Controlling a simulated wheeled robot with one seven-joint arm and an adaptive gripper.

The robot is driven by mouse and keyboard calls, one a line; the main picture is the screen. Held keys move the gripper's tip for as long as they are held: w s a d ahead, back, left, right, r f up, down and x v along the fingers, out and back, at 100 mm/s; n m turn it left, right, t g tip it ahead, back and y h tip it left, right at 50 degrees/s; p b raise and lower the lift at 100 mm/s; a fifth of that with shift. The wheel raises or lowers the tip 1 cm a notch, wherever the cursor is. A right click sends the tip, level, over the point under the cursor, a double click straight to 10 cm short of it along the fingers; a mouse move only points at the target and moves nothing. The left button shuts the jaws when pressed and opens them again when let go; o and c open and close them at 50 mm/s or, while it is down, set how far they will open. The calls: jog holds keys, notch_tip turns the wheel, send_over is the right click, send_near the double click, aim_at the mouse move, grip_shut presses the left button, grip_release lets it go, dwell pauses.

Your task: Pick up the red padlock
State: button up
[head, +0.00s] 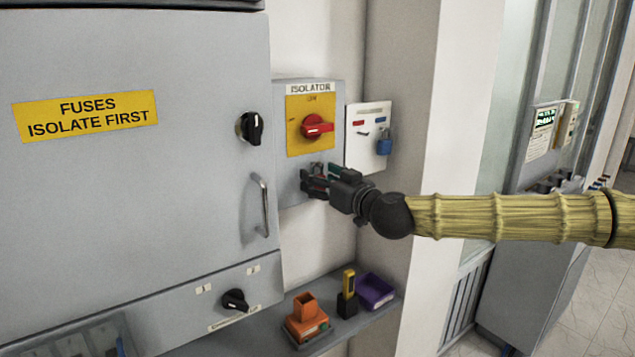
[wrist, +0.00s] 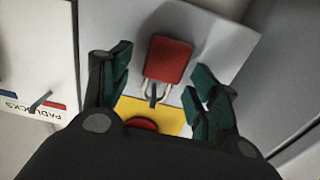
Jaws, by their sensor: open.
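The red padlock (wrist: 168,60) shows in the wrist view, its body beyond its metal shackle, at a small peg on the grey isolator panel. It lies between the two dark green fingers of my gripper (wrist: 160,66). My gripper is open, with a gap on both sides of the padlock body. In the head view my gripper (head: 314,180) is at the lower part of the isolator panel (head: 292,192), below the red rotary switch (head: 316,126). There the fingers largely hide the padlock.
A white padlock board (head: 366,115) with a blue padlock (head: 385,145) is to the right of the isolator. A grey fuse cabinet (head: 120,190) with a handle (head: 264,206) stands left. Below, a shelf holds an orange device (head: 306,323), a yellow-and-black tool (head: 348,290) and a purple tray (head: 375,291).

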jog(key=c, duration=1.2)
jog(key=shift+o, duration=0.2)
jog(key=shift+r, duration=0.15)
jog(key=shift+r+b, duration=0.4)
jog(key=b+v, duration=0.4)
jog(key=v, duration=1.4)
jog(key=shift+r, duration=0.4)
jog(key=shift+r+p, duration=0.35)
jog(key=shift+r, duration=0.2)
jog(key=shift+s+d, duration=0.1)
